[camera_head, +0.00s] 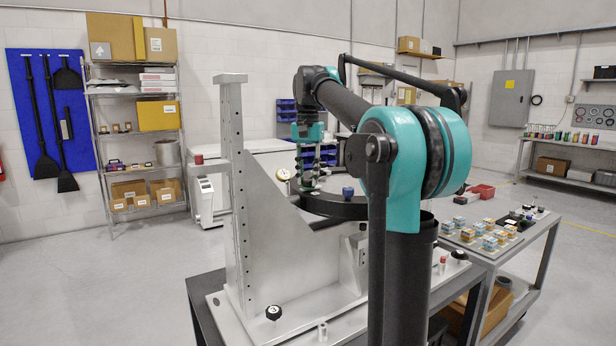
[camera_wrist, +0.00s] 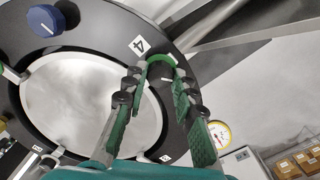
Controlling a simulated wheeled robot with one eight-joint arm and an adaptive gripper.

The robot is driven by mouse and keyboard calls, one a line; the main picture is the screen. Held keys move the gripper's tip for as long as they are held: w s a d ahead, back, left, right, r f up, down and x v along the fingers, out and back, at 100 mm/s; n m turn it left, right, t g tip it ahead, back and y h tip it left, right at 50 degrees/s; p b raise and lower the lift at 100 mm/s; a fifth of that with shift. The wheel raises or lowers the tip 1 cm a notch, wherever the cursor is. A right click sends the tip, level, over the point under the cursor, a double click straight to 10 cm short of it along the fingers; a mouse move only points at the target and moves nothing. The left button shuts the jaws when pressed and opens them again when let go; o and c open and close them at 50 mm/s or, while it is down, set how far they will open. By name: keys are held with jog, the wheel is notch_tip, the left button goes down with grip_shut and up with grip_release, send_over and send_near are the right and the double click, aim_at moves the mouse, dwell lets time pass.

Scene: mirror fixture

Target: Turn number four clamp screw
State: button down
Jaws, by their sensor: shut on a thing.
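The mirror fixture's black ring (camera_head: 335,207) sits on a grey metal stand (camera_head: 285,240). In the wrist view the ring (camera_wrist: 100,30) surrounds a pale round mirror (camera_wrist: 85,100). A label reading 4 (camera_wrist: 137,45) lies on the ring, beside a green clamp screw (camera_wrist: 160,58). My gripper (camera_wrist: 160,68) has its two green-padded fingers on either side of this screw and is shut on it. In the head view my gripper (camera_head: 309,184) points down at the ring, and the screw is hidden there.
A blue knob (camera_head: 348,191) stands on the ring to the right of my gripper. A dial gauge (camera_head: 283,175) is close on the left. The stand's tall column (camera_head: 233,170) rises further left. A cart with small boxes (camera_head: 480,237) stands at right.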

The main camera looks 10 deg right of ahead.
aim_at(308, 180)
jog(key=n, duration=2.3)
jog(key=shift+n, duration=0.3)
dwell(0.3)
jog(key=c, duration=1.2)
grip_release()
notch_tip(308, 180, up, 12)
